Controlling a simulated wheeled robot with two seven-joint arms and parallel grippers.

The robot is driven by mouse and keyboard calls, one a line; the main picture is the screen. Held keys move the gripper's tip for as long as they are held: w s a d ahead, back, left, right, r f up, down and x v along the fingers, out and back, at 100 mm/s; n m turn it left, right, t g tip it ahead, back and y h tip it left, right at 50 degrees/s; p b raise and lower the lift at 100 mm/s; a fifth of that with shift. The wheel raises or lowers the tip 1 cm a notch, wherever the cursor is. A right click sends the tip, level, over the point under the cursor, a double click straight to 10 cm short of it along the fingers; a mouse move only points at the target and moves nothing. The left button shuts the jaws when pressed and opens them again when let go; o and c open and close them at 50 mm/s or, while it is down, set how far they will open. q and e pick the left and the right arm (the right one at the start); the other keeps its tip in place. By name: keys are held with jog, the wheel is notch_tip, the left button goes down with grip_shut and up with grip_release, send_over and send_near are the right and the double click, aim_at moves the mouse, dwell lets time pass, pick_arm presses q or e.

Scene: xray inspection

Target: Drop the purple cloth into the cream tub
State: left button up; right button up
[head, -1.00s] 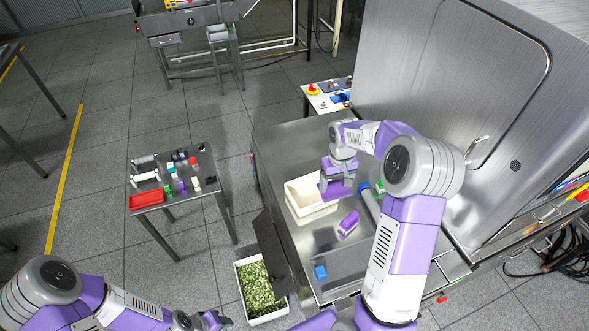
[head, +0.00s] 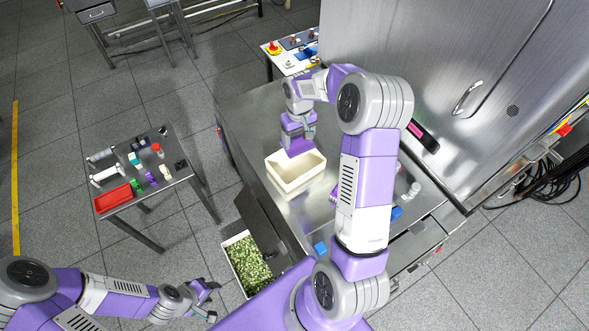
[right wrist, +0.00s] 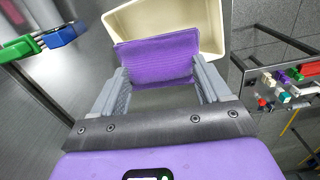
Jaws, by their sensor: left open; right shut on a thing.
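The purple cloth (head: 300,149) is pinched in my right gripper (head: 297,140), held above the far edge of the cream tub. In the right wrist view the cloth (right wrist: 158,58) spans between the two fingers of the right gripper (right wrist: 160,78) and overlaps the tub's near side. The cream tub (head: 296,187) is open on the steel table; its visible inside looks empty. It also shows in the right wrist view (right wrist: 128,22), partly hidden by the cloth. My left gripper (head: 211,300) is open and empty at the lower left, away from the table.
A large steel cabinet (head: 400,50) stands behind, right. A white bin of green bits (head: 248,263) sits on the floor. A side table at left holds a red tray (head: 117,197) and several small items.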

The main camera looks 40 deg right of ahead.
jog(key=shift+f, duration=0.5)
jog(key=shift+r, duration=0.1)
jog(key=o, duration=1)
notch_tip(320, 180, up, 8)
jog(key=shift+f+b, duration=0.2)
jog(key=shift+b, duration=0.1)
jog(key=shift+s+f, duration=0.1)
